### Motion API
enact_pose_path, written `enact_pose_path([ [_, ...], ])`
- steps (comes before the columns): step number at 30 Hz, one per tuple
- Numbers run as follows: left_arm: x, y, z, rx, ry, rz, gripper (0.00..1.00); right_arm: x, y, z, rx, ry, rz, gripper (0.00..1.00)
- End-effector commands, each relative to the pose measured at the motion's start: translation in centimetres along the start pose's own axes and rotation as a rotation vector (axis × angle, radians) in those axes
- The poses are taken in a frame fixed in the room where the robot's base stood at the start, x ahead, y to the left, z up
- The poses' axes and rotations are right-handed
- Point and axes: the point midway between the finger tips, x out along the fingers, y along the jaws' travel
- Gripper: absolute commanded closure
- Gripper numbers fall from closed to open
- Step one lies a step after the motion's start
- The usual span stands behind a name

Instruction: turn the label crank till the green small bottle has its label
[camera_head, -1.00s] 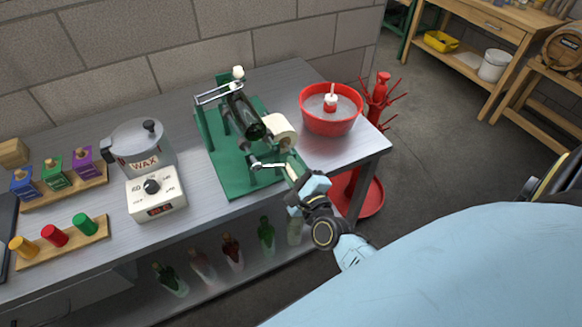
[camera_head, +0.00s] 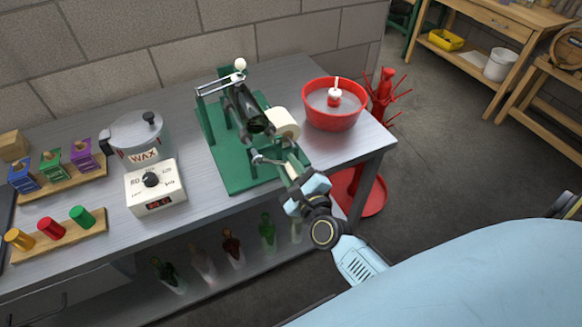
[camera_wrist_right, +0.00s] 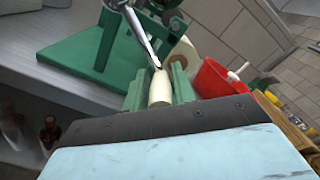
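The green labelling machine (camera_head: 215,150) stands on the metal bench. A small dark green bottle (camera_head: 247,108) lies tilted on its rollers. I see no label on the bottle's visible side. A cream label roll (camera_head: 284,122) sits beside the bottle, and shows in the right wrist view too (camera_wrist_right: 184,50). The metal crank (camera_head: 264,160) is at the machine's near side. My right gripper (camera_head: 292,165) is at the crank's end. In the right wrist view its green fingers are closed around the cream crank handle (camera_wrist_right: 160,91). My left gripper is out of view.
A red tub (camera_head: 330,117) stands right of the machine, near the bench's right edge. The wax pot (camera_head: 139,140) and its dial box (camera_head: 156,190) stand left. Racks with coloured blocks and cylinders are farther left. Several bottles stand on the shelf below.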

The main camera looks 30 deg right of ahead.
Motion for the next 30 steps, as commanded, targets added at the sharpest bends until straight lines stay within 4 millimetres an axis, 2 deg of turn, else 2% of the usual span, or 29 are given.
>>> enact_pose_path([
  [3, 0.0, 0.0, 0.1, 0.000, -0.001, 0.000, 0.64, 0.0, 0.0, 0.0, 0.000, 0.000, -0.001, 0.61],
  [11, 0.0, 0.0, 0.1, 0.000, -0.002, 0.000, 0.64, -0.1, -0.1, 0.0, 0.000, 0.001, -0.002, 0.61],
  [14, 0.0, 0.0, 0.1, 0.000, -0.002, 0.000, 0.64, -0.7, 0.0, -0.1, 0.000, 0.001, -0.001, 0.61],
  [17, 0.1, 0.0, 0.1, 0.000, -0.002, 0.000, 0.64, -2.1, 0.0, -0.1, 0.000, 0.002, -0.001, 0.61],
  [30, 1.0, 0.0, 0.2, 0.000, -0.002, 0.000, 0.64, -11.0, 0.1, -0.1, 0.000, 0.001, 0.001, 0.61],
])
